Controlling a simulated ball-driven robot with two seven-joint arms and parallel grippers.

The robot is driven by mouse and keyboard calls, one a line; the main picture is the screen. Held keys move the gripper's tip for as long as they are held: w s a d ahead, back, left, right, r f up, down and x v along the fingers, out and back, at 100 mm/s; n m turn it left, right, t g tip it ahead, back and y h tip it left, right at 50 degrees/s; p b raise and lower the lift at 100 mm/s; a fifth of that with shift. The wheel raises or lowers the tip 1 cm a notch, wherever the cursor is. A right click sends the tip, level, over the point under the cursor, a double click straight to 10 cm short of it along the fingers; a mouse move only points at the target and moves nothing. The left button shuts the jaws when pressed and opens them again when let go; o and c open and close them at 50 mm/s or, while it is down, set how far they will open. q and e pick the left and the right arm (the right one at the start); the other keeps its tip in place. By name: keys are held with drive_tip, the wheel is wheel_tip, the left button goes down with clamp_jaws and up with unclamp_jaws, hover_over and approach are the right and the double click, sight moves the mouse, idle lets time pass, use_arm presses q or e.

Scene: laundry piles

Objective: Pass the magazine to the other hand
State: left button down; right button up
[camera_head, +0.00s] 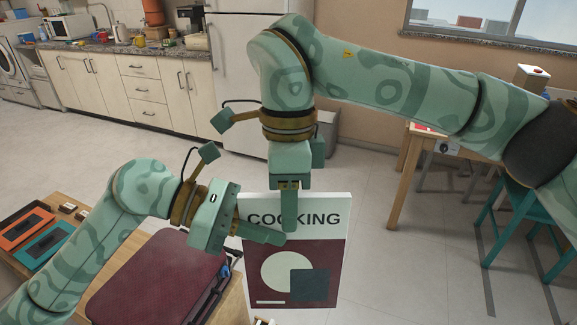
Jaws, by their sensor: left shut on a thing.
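The magazine (322,255) is a flat upright booklet with "COOKING" on a white band above a maroon cover with a cream circle and a dark square. My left gripper (264,234) comes in from the left and is shut on the magazine's left edge, near its top. My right gripper (287,208) points down from above at the magazine's top left, with a finger in front of the cover. Its other finger is mostly hidden, so I cannot tell whether it is open or touching the magazine. The two grippers are very close together.
A low wooden table (70,204) at the lower left bears a maroon case (160,280) and orange (22,230) and teal (45,248) framed items. A teal chair (520,215) and wooden table (405,180) stand at the right. Open tiled floor lies between.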

drive_tip(key=shift+s+f, duration=0.1)
drive_tip(key=shift+f, duration=0.75)
clamp_jaws()
use_arm(q)
drive_tip(key=c, duration=1.4)
unclamp_jaws()
drive_tip(key=shift+o, duration=0.2)
